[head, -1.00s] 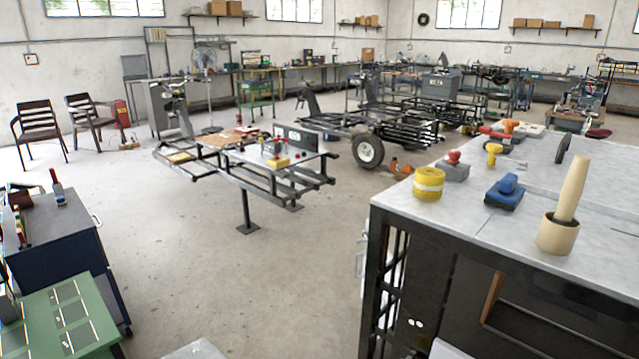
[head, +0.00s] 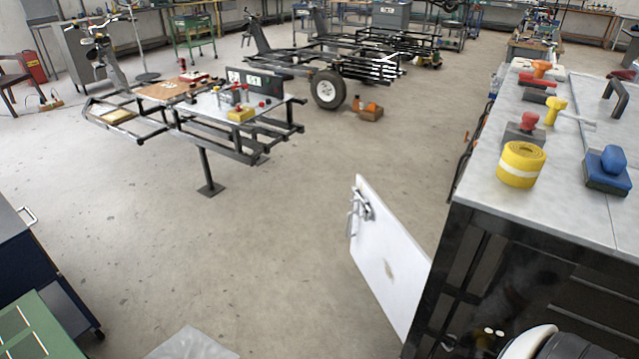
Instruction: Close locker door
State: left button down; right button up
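The white locker door (head: 385,262) stands open in the lower middle of the head view. It sticks out to the left from the dark cabinet (head: 480,265) and is joined near that cabinet's front corner. A metal handle and latch (head: 360,207) sit near the door's far upper edge. Neither of my grippers is in view. A white rounded part at the bottom right corner looks like a piece of my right arm, beside the cabinet front.
The cabinet's grey top holds a yellow tape roll (head: 521,164), a blue-handled block (head: 608,169) and other tools. A dark blue cabinet (head: 38,265) and a green surface (head: 38,330) are at the left. The floor left of the door is clear up to the metal frame table (head: 205,125).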

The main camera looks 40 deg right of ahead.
aim_at(397, 270)
jog(key=i+z, duration=0.4)
jog(key=i, duration=0.35)
jog(key=i+j+z, duration=0.2)
jog(key=i+z, duration=0.2)
jog(key=i, duration=0.3)
